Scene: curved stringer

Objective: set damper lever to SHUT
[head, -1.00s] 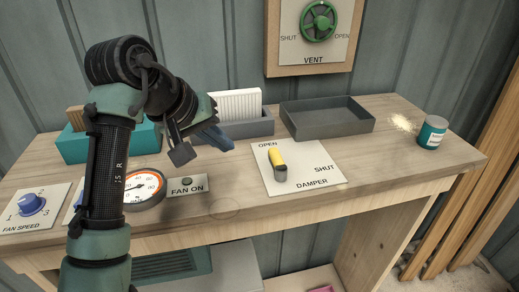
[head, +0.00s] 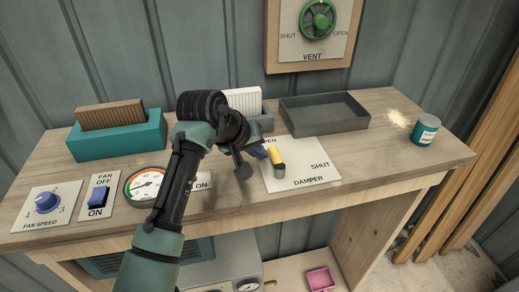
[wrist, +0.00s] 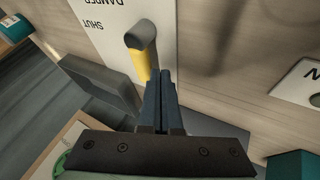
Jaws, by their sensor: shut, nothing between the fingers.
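The damper lever (head: 277,157) has a yellow grip and a grey end, on a white plate (head: 318,172) marked OPEN, SHUT and DAMPER. Its yellow end points toward the OPEN label, which my arm partly covers; SHUT is to its right. My gripper (head: 262,152) is shut and empty, close to the left side of the yellow grip. In the wrist view, the blue fingers (wrist: 160,95) lie together right beside the yellow part of the lever (wrist: 140,65). I cannot tell whether they touch it.
A grey tray (head: 325,124) stands behind the plate, and a teal jar (head: 425,130) is at the right. A teal box (head: 118,142), a gauge (head: 146,186), a fan switch (head: 98,196) and a speed dial (head: 47,202) are at the left.

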